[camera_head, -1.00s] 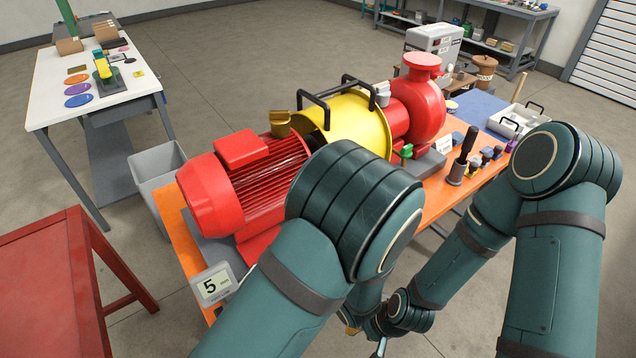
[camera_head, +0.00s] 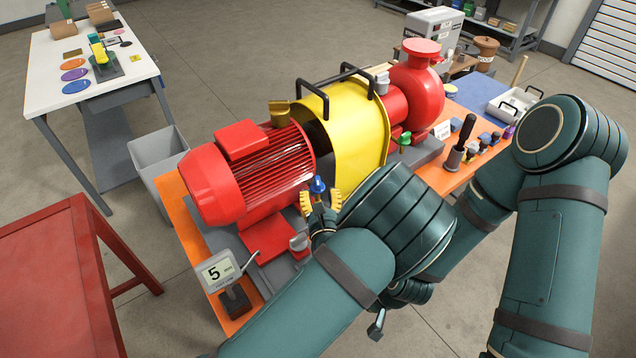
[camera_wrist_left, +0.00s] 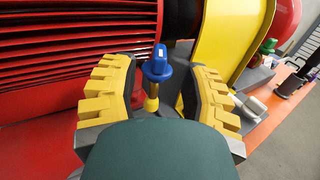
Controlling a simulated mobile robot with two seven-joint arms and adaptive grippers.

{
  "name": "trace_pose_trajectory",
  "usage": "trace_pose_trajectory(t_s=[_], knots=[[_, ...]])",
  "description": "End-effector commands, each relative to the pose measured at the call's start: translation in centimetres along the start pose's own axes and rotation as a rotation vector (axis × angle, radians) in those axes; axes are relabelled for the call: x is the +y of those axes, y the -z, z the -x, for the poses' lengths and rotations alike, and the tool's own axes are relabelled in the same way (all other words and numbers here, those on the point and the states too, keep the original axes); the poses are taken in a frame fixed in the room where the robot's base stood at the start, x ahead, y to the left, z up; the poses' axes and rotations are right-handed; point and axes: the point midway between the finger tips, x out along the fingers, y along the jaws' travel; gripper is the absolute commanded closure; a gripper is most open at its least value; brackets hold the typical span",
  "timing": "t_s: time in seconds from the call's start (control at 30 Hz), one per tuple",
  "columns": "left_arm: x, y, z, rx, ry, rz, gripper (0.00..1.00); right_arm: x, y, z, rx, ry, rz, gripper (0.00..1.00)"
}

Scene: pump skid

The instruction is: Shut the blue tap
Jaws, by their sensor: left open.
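The blue tap (camera_head: 318,187) stands beside the red motor, near the front edge of the orange bench. In the left wrist view its blue handle (camera_wrist_left: 157,62) sits upright on a brass-coloured stem. My left gripper (camera_head: 321,203) is open, with one yellow-padded finger on each side of the tap. In the left wrist view the tap stands between the open fingers (camera_wrist_left: 163,90), with a gap to each, and nothing is gripped. The tap's base is hidden by the gripper. My right arm (camera_head: 548,245) comes in from the right; I do not see its fingers.
The red motor (camera_head: 245,170) and yellow guard (camera_head: 358,130) stand close behind the tap. A green tap (camera_head: 405,138) is further right. A grey display reading 5 (camera_head: 217,272) stands at the bench's near left. A grey bin (camera_head: 158,160) is on the floor.

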Motion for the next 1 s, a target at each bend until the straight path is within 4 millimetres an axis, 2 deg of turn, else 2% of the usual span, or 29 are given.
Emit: trace_pose_trajectory(t_s=[0.1,0.3,0.67,0.77,0.8,0.83,1.0], knots=[[0.1,0.0,-2.0,-0.001,-0.001,0.000,0.54,-0.1,0.0,0.1,0.000,0.000,0.000,0.70],[0.0,0.0,-3.8,0.000,0.000,0.001,0.54,-0.1,0.0,0.2,0.000,0.001,0.000,0.70],[0.0,0.0,-4.2,0.001,0.000,0.001,0.54,-0.1,0.0,0.2,0.000,0.001,0.000,0.70],[0.0,0.0,-4.2,0.000,0.000,0.001,0.83,-0.1,0.0,0.2,0.000,0.001,0.000,0.70],[0.0,0.0,-4.2,0.000,0.000,0.001,0.97,-0.1,0.0,0.2,0.000,0.000,0.000,0.70],[0.0,0.0,-4.2,0.000,0.000,0.001,1.00,-0.1,0.0,0.2,0.000,0.000,0.000,0.70],[0.0,0.0,-4.2,0.000,0.000,0.001,1.00,-0.1,0.0,0.2,0.000,0.000,0.000,0.70]])
